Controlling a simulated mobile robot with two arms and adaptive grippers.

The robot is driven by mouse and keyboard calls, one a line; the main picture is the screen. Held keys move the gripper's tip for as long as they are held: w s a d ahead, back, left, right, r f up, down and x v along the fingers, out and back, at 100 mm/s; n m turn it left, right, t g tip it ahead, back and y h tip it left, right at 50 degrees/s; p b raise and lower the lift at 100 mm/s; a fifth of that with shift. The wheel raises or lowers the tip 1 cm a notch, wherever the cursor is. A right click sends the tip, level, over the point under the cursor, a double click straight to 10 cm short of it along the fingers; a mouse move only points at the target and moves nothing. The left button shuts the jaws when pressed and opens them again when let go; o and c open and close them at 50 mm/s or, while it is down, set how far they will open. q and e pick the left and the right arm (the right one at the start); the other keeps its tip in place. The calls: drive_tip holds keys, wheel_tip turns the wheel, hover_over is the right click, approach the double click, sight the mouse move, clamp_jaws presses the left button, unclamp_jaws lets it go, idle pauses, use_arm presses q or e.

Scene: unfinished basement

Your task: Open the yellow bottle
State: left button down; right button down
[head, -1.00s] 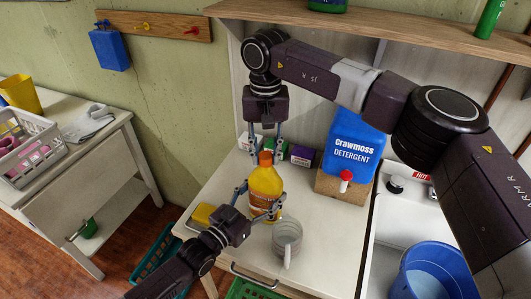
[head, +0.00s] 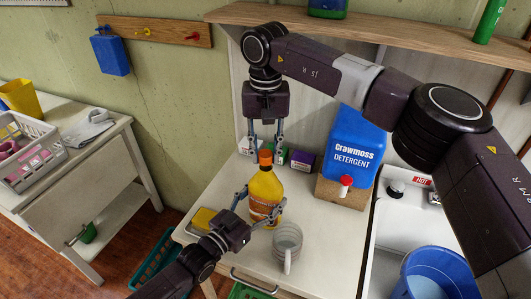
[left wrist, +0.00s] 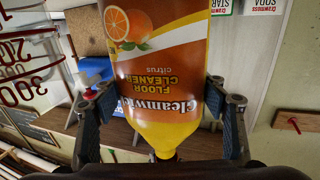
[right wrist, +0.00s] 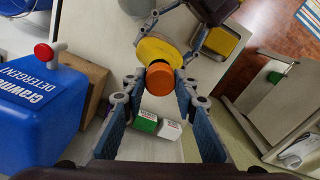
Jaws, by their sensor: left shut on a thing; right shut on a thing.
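The yellow bottle (head: 264,189) stands upright on the white counter, with an orange cap (head: 265,157). Its orange label reads floor cleaner, citrus, and fills the middle of the left wrist view (left wrist: 155,65). My left gripper (head: 262,207) is shut on the bottle's body from the front, one finger on each side. My right gripper (head: 265,150) points straight down from above and is shut on the orange cap. The cap shows between its fingertips in the right wrist view (right wrist: 160,78). The cap still sits on the bottle's neck.
A yellow item (head: 203,218) lies to the left. A blue detergent jug (head: 355,145) sits on a wooden block behind right. Small boxes (head: 301,160) stand behind. The sink is at right.

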sight(266, 153)
drive_tip(key=shift+r, duration=0.1)
drive_tip(key=shift+r, duration=1.9)
use_arm(q)
drive_tip(key=shift+c, duration=1.9)
unclamp_jaws()
drive_tip(key=shift+a, duration=0.1)
